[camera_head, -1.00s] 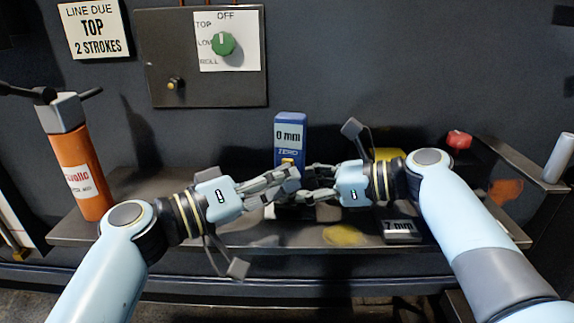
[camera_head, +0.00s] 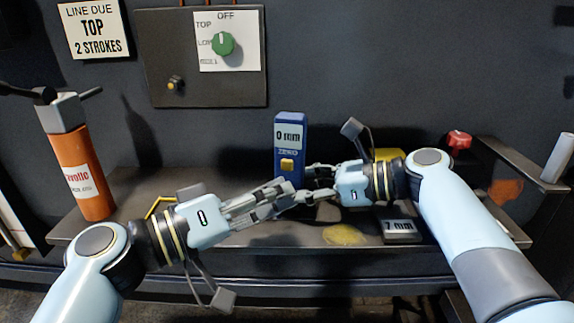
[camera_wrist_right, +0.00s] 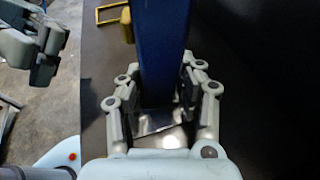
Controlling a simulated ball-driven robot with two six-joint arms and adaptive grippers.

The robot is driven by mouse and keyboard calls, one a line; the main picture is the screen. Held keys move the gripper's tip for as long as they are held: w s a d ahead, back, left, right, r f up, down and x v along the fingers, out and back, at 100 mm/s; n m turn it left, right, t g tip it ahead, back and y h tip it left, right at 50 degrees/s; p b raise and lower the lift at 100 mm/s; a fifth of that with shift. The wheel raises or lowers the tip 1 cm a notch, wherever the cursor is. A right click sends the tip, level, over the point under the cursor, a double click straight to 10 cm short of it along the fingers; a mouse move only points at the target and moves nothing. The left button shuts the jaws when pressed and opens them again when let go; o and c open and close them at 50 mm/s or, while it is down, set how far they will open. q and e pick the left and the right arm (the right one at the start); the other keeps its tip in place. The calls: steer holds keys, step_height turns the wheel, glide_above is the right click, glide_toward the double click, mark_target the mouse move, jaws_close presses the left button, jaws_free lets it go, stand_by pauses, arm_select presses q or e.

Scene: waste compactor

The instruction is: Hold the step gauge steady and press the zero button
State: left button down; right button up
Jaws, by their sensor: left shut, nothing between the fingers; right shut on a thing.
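My right gripper (camera_head: 308,184) is shut on the gauge's lower part. In the right wrist view the gauge (camera_wrist_right: 160,45) stands between the fingers (camera_wrist_right: 160,95), which touch both sides. My left gripper (camera_head: 287,190) is shut and empty, just below and in front of the button, apart from it as far as I can tell. It also shows in the right wrist view (camera_wrist_right: 50,45) at the upper left.
A 7 mm block (camera_head: 401,230) and a yellow patch (camera_head: 345,235) lie at the shelf's front. An orange cylinder (camera_head: 82,175) stands at the left. A panel with a green knob (camera_head: 223,43) is on the wall. A red knob (camera_head: 459,140) is at the right.

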arm_select(q)
steer(key=shift+s+a+r, duration=0.1)
steer(key=shift+s+a, duration=0.15)
steer(key=shift+s, duration=0.8)
stand_by(0.6)
arm_select(e)
steer(key=o, duration=0.9)
steer(key=shift+o, duration=0.2)
